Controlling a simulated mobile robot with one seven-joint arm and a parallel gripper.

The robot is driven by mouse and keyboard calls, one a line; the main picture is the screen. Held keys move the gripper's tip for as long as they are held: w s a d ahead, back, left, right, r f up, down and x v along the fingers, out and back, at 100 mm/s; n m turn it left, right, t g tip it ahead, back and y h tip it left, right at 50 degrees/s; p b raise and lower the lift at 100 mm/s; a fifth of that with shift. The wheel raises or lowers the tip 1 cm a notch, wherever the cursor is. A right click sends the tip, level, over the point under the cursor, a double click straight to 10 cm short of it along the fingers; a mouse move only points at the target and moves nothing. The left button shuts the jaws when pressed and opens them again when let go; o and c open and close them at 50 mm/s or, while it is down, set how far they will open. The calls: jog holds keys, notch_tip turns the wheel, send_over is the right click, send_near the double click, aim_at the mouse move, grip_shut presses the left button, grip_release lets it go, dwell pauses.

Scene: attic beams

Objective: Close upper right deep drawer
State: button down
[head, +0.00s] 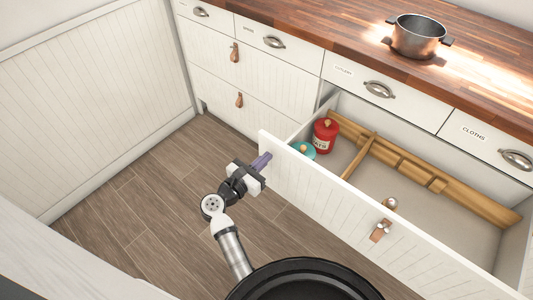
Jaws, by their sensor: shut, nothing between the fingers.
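The upper right deep drawer (340,205) is pulled well out from the white cabinet. Its white grooved front carries a brown leather pull (381,230). Inside are a red canister (326,135), a teal canister (303,149), a small round-topped item (390,203) and wooden dividers (400,160). My gripper (262,161) is shut and empty. It is by the left end of the drawer front, on the outer side. I cannot tell whether the fingers touch the front.
Shallow drawers with metal cup handles (379,89) above the open drawer are shut. Deep drawers with leather pulls (235,52) at the left are shut. A metal pot (418,36) stands on the wooden countertop (330,35). The wood floor (140,190) at the left is clear, bounded by a white panelled wall (90,95).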

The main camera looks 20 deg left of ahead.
jog(key=shift+w+d, duration=0.2)
jog(key=shift+w, duration=0.45)
jog(key=shift+w, duration=0.15)
